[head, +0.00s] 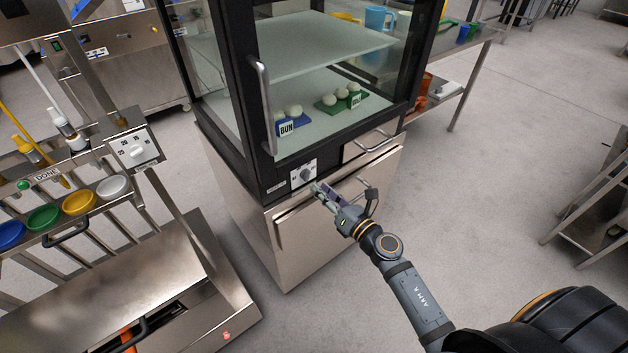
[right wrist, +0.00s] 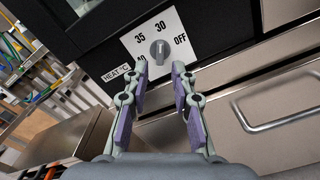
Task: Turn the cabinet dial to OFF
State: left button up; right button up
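The cabinet dial (head: 306,174) is a grey knob on a white plate low on the front of the black-framed glass cabinet (head: 262,183). In the right wrist view the dial (right wrist: 160,50) has 35, 30 and OFF printed around it, with a HEAT °C label to its lower left. Its grip bar stands roughly upright and seems to point at 30, with OFF to the right. My right gripper (head: 324,192) is in front of the dial and a little below it. In the wrist view its fingers (right wrist: 160,68) are open, empty and apart from the knob. My left gripper is not visible.
A vertical door handle (head: 263,105) stands above the dial. A horizontal drawer handle (right wrist: 275,118) lies to its lower right. Another dial plate (head: 133,148) is on the rack at left, beside coloured bowls. Dough balls on trays sit inside the cabinet.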

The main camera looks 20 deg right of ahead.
aim_at(309, 177)
jog(key=shift+x, duration=1.1)
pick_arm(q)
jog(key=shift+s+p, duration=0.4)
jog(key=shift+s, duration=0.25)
pick_arm(e)
jog(key=x, duration=0.2)
jog(key=shift+w+a, duration=0.15)
jog(key=shift+w, duration=0.2)
jog(key=shift+w, duration=0.1)
jog(key=shift+c, duration=0.4)
